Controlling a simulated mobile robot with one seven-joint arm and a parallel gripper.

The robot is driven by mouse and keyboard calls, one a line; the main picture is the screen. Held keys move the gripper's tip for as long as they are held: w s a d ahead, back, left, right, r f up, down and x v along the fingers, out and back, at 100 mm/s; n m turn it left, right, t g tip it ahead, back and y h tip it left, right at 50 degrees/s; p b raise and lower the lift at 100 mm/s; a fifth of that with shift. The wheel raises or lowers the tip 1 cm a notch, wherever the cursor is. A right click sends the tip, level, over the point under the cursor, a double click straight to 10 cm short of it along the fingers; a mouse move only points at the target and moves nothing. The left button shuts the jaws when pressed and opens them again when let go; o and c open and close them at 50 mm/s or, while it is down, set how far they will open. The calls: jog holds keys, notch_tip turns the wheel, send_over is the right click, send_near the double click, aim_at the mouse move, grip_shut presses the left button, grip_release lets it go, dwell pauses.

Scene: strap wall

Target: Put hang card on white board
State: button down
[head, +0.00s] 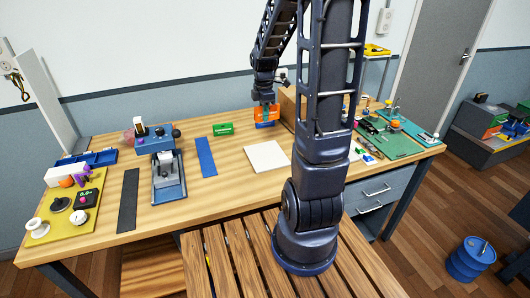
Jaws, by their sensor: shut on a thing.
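My gripper (266,119) hangs over the back middle of the wooden table, pointing down. It is shut on a small orange-and-blue thing (266,124), too small here to make out fully; it may be the hang card. I cannot tell whether it touches the tabletop.
A green block (223,129) and a blue strip (206,157) lie left of the board. Further left are a blue device (168,180), a black strip (128,200) and a yellow tray (48,230). A cardboard box (289,108) stands behind my arm. A green mat (398,143) with small items is right.

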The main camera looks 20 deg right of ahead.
aim_at(264, 155)
notch_tip(264, 155, down, 18)
jog(key=shift+r, duration=0.2)
dwell(0.4)
jog(key=shift+f, duration=0.15)
jog(key=c, duration=1.3)
grip_release()
notch_tip(264, 155, up, 12)
jog(key=s+a+r+m+t, duration=0.1)
jog(key=s+r+m, duration=0.5)
jog(key=r, duration=0.1)
jog(key=s+a+r+m+t, duration=0.1)
jog(key=s+r+m+t, duration=0.1)
jog(key=s+r+m, duration=0.4)
jog(key=s+a+r+m+t, duration=0.1)
jog(key=s+r+m, duration=0.5)
jog(key=s+r, duration=0.2)
jog(key=shift+t, duration=0.3)
